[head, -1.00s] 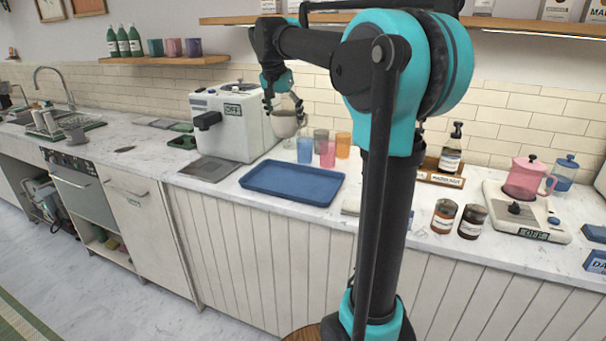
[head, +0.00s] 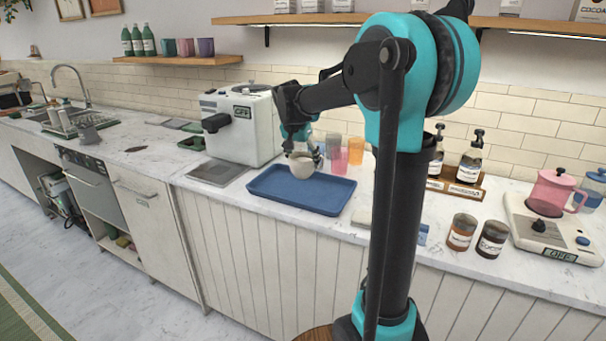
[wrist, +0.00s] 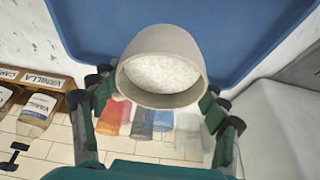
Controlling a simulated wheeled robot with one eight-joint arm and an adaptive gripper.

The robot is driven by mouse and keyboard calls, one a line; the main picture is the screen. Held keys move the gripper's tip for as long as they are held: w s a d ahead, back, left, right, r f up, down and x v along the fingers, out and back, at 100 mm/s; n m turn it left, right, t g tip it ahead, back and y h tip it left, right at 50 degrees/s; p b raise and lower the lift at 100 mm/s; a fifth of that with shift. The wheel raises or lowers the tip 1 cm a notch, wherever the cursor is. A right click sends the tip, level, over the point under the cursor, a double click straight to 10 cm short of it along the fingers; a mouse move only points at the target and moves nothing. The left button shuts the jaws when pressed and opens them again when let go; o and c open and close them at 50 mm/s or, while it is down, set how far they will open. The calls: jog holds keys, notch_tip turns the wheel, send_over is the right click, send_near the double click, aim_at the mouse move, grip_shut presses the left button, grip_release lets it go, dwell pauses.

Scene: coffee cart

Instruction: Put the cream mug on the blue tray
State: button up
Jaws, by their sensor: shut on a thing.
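The cream mug (head: 302,166) is held in my gripper (head: 303,156), over the back part of the blue tray (head: 300,204) in the head view. In the wrist view the mug (wrist: 162,60) sits between the two fingers of my gripper (wrist: 160,108), its pale inside showing and the blue tray (wrist: 235,30) behind it. The fingers are shut on the mug. I cannot tell whether its base touches the tray. The rest of the tray is bare.
Several coloured cups, among them a pink cup (head: 339,161), stand just behind the tray. A white coffee machine (head: 238,125) stands at the back left. Syrup bottles (head: 470,160) in a wooden rack and two jars (head: 461,232) are to the right.

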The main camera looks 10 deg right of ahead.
aim_at(303, 173)
jog(key=shift+f, duration=2.7)
jog(key=o, duration=1.6)
jog(key=shift+f, duration=0.1)
jog(key=v, duration=1.2)
jog(key=shift+w+r, duration=0.1)
jog(key=shift+r, duration=0.1)
